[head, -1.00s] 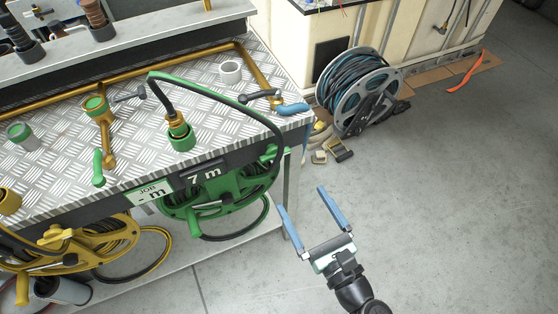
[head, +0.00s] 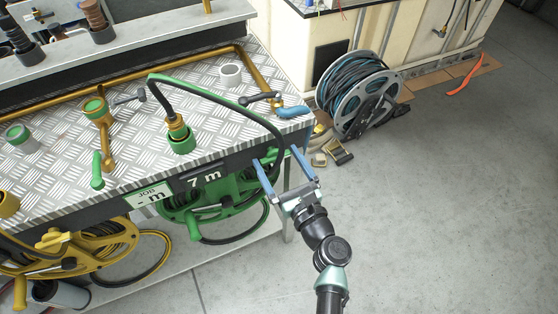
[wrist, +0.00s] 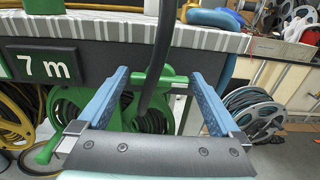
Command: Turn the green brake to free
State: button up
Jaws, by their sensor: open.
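The green hose reel (head: 228,192) is mounted under the front edge of the bench, beneath the "7 m" sign (head: 205,178). It also shows behind my fingers in the wrist view (wrist: 118,112). A green bar-like part (wrist: 172,80) shows between my fingertips in the wrist view; it may be the brake, but I cannot tell its setting. The dark hose (wrist: 158,55) passes in front of it. My gripper (head: 276,155) is open and empty at the bench's right front corner, with its blue fingers pointing toward the reel side. No contact is clear.
The black hose arches over the bench edge to a green-collared nozzle (head: 180,138). A black lever (head: 260,98) and a blue handle (head: 292,112) sit at the bench's right edge. A yellow reel (head: 85,250) hangs to the left.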

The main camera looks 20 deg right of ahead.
jog(key=shift+c, duration=0.2)
jog(key=c, duration=1)
jog(key=shift+o, duration=0.2)
jog(key=shift+n, duration=0.3)
jog(key=n+b, duration=0.3)
jog(key=shift+a+f, duration=0.1)
jog(key=shift+f, duration=0.1)
jog(key=n+b, duration=0.3)
jog(key=n, duration=0.2)
jog(key=shift+f, duration=0.1)
jog(key=shift+a+n+b, duration=0.1)
jog(key=shift+n+b, duration=3.35)
jog(key=shift+n, duration=1.15)
